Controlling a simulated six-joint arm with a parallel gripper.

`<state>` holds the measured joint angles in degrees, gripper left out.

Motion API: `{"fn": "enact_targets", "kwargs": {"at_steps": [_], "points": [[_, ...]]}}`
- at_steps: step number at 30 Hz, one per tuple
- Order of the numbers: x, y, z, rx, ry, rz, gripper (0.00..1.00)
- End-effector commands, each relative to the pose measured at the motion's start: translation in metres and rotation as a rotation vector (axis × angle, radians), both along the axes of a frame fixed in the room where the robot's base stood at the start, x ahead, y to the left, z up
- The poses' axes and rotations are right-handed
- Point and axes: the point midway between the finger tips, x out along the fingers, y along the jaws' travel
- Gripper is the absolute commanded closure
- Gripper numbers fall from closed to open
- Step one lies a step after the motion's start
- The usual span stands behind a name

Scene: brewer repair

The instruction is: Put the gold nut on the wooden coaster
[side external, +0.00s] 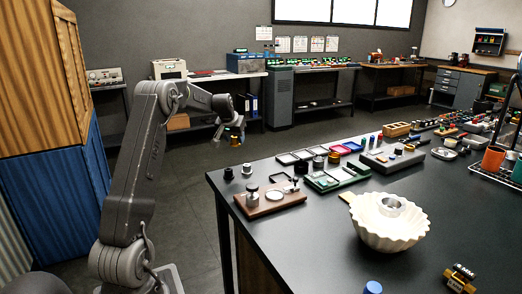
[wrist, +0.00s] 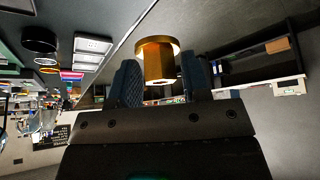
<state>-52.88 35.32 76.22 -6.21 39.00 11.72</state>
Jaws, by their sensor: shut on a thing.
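My gripper (side external: 230,137) is in the air left of the black table, above the floor, in the side view. It is shut on the gold nut (wrist: 155,63), a flanged gold cylinder that sits between the two blue-padded fingers in the wrist view. In the side view the nut is small and hard to make out. I cannot pick out the wooden coaster for certain. A reddish-brown wooden board (side external: 292,203) lies at the table's near left edge, with silver and dark round parts on it. The gripper is well apart from it.
A cream fluted bowl (side external: 388,238) with a metal ring in it stands on the black table (side external: 330,255). A green tray (side external: 322,187), black knobs and several small parts lie behind the board. A blue cap (side external: 373,287) is at the front. The table's front left is clear.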

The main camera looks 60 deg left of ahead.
Motion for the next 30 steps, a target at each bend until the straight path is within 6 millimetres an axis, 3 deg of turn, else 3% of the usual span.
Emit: {"fn": "enact_targets", "kwargs": {"at_steps": [5,8,11,14,21,27,30], "points": [[-0.003,0.000,0.004,-0.001,-0.001,-0.009,0.83],[0.008,-0.010,0.004,-0.001,-0.001,-0.058,0.83],[0.031,-0.033,0.004,-0.001,-0.001,-0.166,0.83],[0.063,-0.068,0.004,-0.003,-0.001,-0.327,0.83],[0.133,-0.170,0.008,-0.001,-0.002,-0.763,0.83],[0.165,-0.239,0.012,0.000,-0.002,-1.040,0.83],[0.172,-0.259,0.013,-0.001,-0.002,-1.122,0.83]]}}
